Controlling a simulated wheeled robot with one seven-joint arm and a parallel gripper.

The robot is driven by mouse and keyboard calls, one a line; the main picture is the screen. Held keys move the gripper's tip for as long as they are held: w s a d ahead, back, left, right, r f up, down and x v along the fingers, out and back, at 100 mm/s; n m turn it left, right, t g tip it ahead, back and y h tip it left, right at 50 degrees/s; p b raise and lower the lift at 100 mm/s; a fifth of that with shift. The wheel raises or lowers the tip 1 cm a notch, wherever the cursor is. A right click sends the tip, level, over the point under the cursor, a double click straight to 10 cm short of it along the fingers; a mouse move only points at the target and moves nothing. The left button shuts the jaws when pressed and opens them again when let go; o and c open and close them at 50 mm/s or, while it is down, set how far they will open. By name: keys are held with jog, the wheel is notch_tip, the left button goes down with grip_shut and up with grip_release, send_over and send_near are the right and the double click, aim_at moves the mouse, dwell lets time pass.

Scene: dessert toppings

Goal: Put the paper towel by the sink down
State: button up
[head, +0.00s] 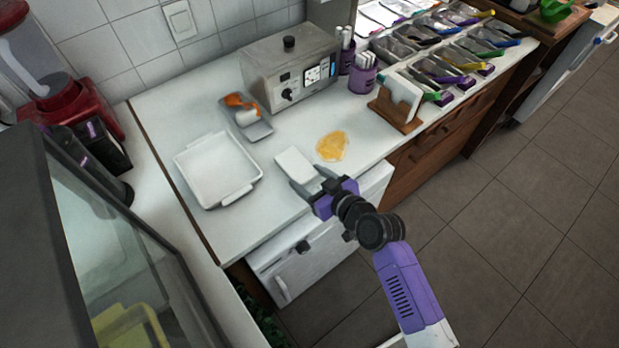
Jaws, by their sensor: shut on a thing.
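A white folded paper towel (293,164) is at the tips of my gripper (309,178), above or on the white counter (258,207) near its front edge. My gripper comes in from the lower right and is shut on the towel. I cannot tell whether the towel touches the counter. No sink can be made out in this view.
A white tray (218,170) lies to the left of the towel. A yellow-orange spill (332,146) is just right of it. Behind are a small grey tray (247,118) and a metal machine (292,70). A wooden napkin holder (395,110) stands to the right.

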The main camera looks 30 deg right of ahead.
jog(key=shift+f, duration=0.2)
jog(key=o, duration=1.3)
jog(key=shift+r, duration=0.2)
jog(key=shift+s, duration=0.35)
jog(key=b+v, duration=0.2)
jog(key=v, duration=0.9)
jog(key=shift+s, duration=0.2)
